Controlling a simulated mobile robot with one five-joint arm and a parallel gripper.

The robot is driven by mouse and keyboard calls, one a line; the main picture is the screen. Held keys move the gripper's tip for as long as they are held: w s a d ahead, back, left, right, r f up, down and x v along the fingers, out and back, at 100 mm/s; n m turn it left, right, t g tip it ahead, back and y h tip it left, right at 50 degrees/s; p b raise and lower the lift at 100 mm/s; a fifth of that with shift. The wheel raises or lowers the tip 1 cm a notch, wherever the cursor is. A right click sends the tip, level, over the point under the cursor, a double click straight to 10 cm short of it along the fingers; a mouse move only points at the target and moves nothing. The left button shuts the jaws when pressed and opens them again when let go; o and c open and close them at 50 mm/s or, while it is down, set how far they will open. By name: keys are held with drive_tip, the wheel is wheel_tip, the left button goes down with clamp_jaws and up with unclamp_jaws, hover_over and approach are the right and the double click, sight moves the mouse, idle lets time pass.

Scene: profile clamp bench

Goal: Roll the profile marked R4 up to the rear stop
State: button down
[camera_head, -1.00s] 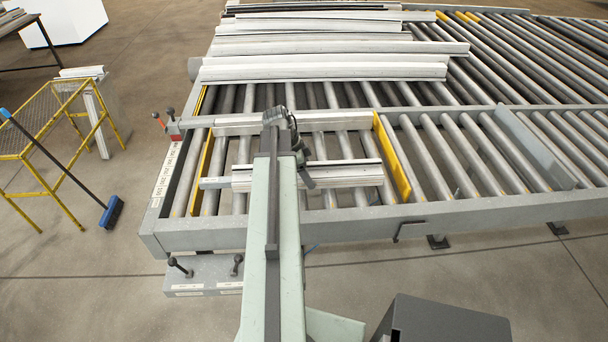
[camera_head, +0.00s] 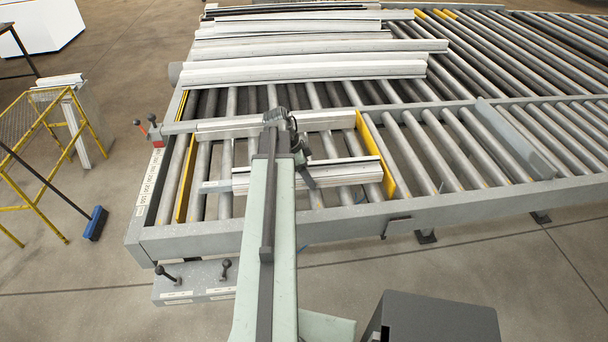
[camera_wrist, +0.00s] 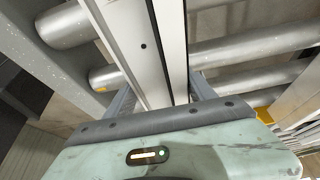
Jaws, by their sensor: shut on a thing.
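Two pale profiles lie across the rollers of the clamp bay, a rear one (camera_head: 335,121) and a front one (camera_head: 345,174). No R4 mark can be read on either. My gripper (camera_wrist: 160,98) is shut on the front profile, which shows between its fingers in the wrist view as a pale bar with a dark slot (camera_wrist: 168,40). In the head view my arm hides the grip and the middle of this profile. Its right end appears at the right yellow bar (camera_head: 375,150); contact cannot be told. Another yellow bar (camera_head: 186,180) crosses the bay's left side.
Several long pale profiles (camera_head: 310,68) lie stacked on the rollers behind the bay. The bench's front rail (camera_head: 330,222) runs before my arm. A clamp box with black handles (camera_head: 195,282) is at front left. A yellow stand and blue broom (camera_head: 97,222) are further left.

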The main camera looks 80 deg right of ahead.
drive_tip(key=shift+s+d, duration=0.15)
drive_tip(key=shift+s, duration=0.3)
drive_tip(key=shift+c, duration=1.2)
unclamp_jaws()
drive_tip(key=shift+s, duration=0.1)
drive_tip(key=shift+r, duration=0.1)
drive_tip(key=p+v, duration=0.7)
drive_tip(key=v, duration=0.1)
drive_tip(key=shift+d, duration=0.1)
